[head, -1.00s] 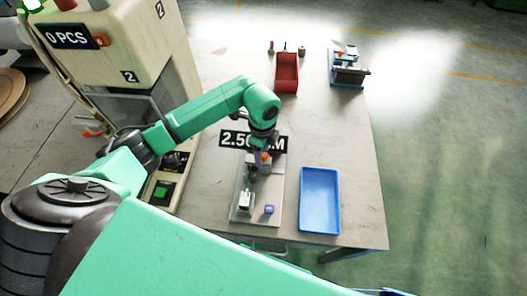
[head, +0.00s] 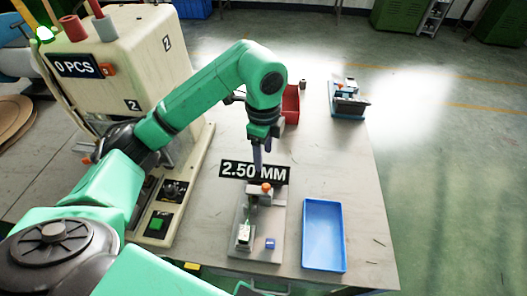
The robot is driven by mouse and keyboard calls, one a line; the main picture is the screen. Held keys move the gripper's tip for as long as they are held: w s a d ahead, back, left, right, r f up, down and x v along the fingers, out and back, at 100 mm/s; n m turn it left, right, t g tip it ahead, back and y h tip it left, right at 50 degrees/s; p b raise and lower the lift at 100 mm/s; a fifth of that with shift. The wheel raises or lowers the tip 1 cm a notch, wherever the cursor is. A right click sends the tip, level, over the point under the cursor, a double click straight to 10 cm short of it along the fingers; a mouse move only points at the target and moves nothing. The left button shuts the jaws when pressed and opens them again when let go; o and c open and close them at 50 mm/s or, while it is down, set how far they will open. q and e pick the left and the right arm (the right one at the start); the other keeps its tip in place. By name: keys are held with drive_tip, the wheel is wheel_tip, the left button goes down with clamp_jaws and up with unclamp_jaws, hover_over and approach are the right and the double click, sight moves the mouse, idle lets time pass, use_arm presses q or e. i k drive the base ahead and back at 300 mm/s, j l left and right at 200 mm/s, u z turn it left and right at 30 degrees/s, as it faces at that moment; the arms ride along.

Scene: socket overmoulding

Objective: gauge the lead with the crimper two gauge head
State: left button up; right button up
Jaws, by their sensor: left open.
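The gauge head (head: 262,193), with an orange-red top, stands on a pale base plate (head: 240,214) on the table. A black display above it reads 2.50 MM (head: 240,171). My left gripper (head: 258,160) points down behind the display, above and beyond the gauge head, with its fingers partly covered. It is open. Crimper two (head: 122,68), a cream machine marked 2 and showing 0 PCS, stands at the left. I cannot make out the lead. My right gripper is not in view.
A blue tray (head: 306,262) lies right of the gauge plate. A red bin (head: 291,104) stands behind my left arm, partly hidden. A small blue-based fixture (head: 348,98) is at the far right. The table's right side is mostly bare.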

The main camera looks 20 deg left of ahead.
sight(265, 193)
drive_tip(key=k, duration=1.5)
